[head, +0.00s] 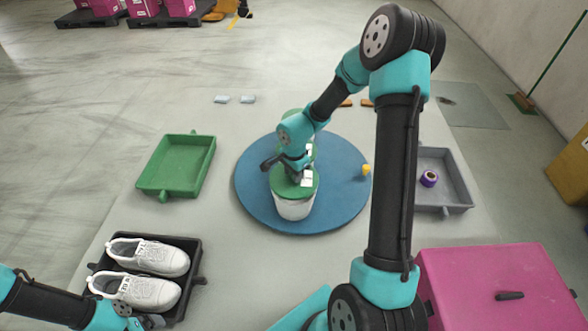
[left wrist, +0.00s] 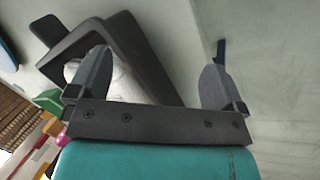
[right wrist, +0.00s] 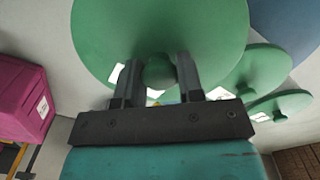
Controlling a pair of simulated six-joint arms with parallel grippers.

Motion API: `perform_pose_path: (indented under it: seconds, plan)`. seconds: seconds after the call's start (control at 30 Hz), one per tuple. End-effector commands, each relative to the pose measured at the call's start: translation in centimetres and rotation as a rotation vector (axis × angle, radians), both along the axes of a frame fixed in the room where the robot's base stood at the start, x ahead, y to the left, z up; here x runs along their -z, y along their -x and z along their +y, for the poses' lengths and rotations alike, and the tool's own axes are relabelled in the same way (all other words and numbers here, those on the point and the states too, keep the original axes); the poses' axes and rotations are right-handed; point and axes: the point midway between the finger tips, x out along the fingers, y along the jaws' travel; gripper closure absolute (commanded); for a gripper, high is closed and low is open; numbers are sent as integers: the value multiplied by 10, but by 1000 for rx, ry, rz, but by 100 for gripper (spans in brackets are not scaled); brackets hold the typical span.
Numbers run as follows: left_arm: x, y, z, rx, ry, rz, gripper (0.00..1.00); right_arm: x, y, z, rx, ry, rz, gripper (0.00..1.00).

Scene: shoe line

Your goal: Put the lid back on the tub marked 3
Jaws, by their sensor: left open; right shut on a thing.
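My right gripper (head: 295,176) is above the front white tub (head: 294,209) on the round blue mat (head: 345,205). It is shut on the knob of a green lid (head: 311,191); in the right wrist view the knob (right wrist: 160,72) is between the fingers. The lid is over the tub's mouth; I cannot tell whether it rests on the rim. Two more green lids show in the right wrist view, one nearer (right wrist: 262,72) and one farther (right wrist: 280,105). No number is readable. My left gripper (left wrist: 156,63) is open and empty at the lower left, by a dark shoe tray (left wrist: 140,45).
White shoes (head: 146,291) lie in the dark tray. A green tray (head: 176,190) stands left of the mat. A grey tray (head: 456,196) with a purple roll (head: 429,179) stands right. A small yellow thing (head: 366,170) is at the mat's right edge. A pink box (head: 470,275) is lower right.

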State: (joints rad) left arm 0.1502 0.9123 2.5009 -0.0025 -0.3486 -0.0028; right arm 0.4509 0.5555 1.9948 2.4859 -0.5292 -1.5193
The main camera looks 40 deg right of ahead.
Motion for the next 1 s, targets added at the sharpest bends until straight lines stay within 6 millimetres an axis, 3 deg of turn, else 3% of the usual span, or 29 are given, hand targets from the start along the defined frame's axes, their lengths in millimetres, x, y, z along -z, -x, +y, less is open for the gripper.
perform_pose_path:
  seconds: [0.5,1.0]
  plan:
    - [0,0,0,0,0,0,4,37,0,0,0,0,1,89]
    - [0,0,0,0,0,0,4,40,0,0,1,0,0,89]
